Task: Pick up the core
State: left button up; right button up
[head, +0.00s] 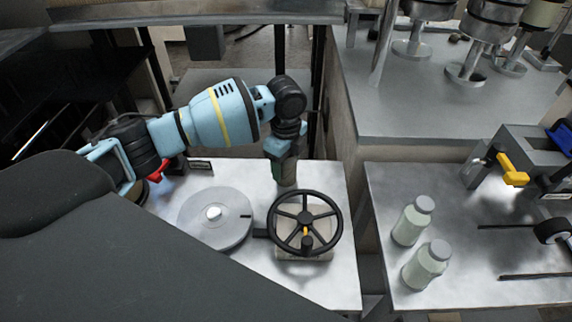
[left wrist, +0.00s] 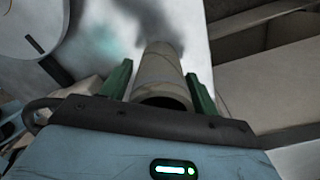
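The core is a beige-grey hollow tube (left wrist: 158,72) standing between the two green fingers of my left gripper (left wrist: 160,82) in the left wrist view, its open near end facing the camera. In the head view my left gripper (head: 285,158) points down over the core (head: 287,176) at the back of the left metal table, behind the handwheel. The fingers lie along both sides of the core with little room; whether they press on it I cannot tell. The core's lower end is partly hidden by the handwheel in the head view. My right gripper is not in view.
A black handwheel (head: 337,225) stands just in front of the core. A grey disc (head: 225,232) with a white hub lies to its left. Two capped bottles (head: 408,226) (head: 424,268) stand on the right table, beyond a gap. A grey machine block (head: 450,110) rises behind.

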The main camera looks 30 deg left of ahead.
pick_arm(q)
jog(key=c, duration=0.7)
jog(key=shift+r, duration=0.15)
notch_tip(320, 180, up, 10)
jog(key=shift+f, duration=0.1)
